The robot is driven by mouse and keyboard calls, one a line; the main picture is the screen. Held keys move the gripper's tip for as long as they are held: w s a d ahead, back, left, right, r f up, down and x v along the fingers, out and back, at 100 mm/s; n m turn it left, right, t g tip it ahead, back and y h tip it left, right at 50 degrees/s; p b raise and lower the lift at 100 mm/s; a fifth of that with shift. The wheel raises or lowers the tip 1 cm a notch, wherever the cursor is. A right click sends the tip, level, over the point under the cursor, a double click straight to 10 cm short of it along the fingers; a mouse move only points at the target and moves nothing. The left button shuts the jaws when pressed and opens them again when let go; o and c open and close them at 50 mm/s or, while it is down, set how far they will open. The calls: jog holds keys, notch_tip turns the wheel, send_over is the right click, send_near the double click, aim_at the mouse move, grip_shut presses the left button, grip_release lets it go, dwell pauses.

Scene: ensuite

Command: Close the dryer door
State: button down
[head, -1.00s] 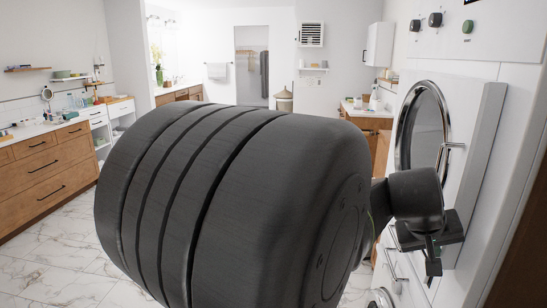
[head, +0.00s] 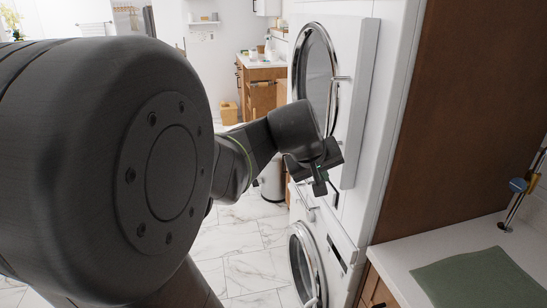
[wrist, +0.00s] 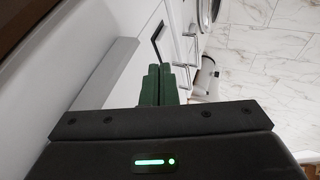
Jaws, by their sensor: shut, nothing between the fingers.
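The dryer door (head: 348,55) is a white panel with a round chrome-ringed window, on the upper machine of a stack. Its thick grey right edge stands out from the white wall beside it; I cannot tell how wide any gap behind it is. A bar handle (head: 341,78) sits right of the window. My gripper (head: 325,182) is in front of the door's lower part, below the handle. In the wrist view its green fingertips (wrist: 158,84) are together and empty, right of the grey door edge (wrist: 108,72). I cannot tell if it touches the door.
A lower machine with a round door (head: 305,262) stands below. A brown panel (head: 455,110) and a white counter (head: 400,252) with a green mat (head: 468,278) are at the right. A white bin (head: 270,182) stands beyond my arm. Marble floor (head: 245,240) is clear left of the machines.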

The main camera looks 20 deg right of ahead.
jog(key=v, duration=1)
jog(key=shift+a, duration=0.35)
jog(key=shift+w+f, duration=0.15)
